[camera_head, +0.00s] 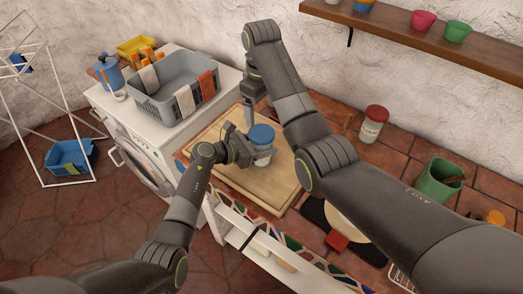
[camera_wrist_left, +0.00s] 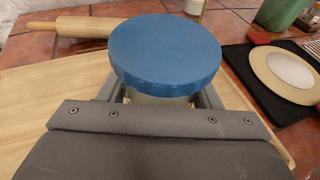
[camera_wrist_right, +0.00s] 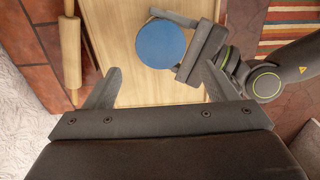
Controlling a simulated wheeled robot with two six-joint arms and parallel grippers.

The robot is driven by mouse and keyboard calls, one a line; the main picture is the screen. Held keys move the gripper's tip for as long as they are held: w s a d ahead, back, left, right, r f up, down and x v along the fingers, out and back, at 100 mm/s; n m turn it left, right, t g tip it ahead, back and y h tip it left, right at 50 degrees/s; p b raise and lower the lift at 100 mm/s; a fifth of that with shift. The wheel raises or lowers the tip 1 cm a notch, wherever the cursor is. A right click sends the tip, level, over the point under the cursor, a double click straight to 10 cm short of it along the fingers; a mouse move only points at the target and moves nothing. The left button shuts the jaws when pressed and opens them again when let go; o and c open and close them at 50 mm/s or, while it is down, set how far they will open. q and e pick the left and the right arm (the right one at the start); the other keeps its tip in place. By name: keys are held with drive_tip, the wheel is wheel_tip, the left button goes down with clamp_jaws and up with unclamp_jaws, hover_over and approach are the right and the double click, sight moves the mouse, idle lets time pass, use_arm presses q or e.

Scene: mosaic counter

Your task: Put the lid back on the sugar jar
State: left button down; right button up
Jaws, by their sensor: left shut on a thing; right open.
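The jar (camera_head: 263,156) stands upright on the wooden board, with a round blue lid (camera_head: 261,134) on top. The lid fills the middle of the left wrist view (camera_wrist_left: 165,50) and looks about level; I cannot tell whether it is fully seated. My left gripper (camera_head: 248,150) is shut around the jar's body below the lid, which hides most of the pale body in the left wrist view (camera_wrist_left: 158,99). My right gripper (camera_wrist_right: 160,85) is open and empty, above and behind the jar. The blue lid (camera_wrist_right: 161,44) shows beyond its fingers, apart from them.
The wooden board (camera_head: 277,190) has bare room around the jar. A rolling pin (camera_wrist_right: 70,50) lies along its edge. A grey basket (camera_head: 178,85) stands on the white machine at left. A red-lidded jar (camera_head: 372,128) and green pot (camera_head: 436,184) stand right of my right arm.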

sight(261, 133)
wheel_tip(261, 133, down, 7)
drive_tip(key=shift+f, duration=0.2)
drive_tip(key=shift+c, duration=0.5)
drive_tip(key=c, duration=0.7)
drive_tip(key=m, duration=0.4)
drive_tip(key=shift+m, duration=0.3)
drive_tip(key=m, duration=0.3)
drive_tip(key=o, duration=1.1)
drive_tip(key=shift+c, duration=0.2)
drive_tip(key=shift+r, duration=2.25)
drive_tip(key=shift+c, duration=0.3)
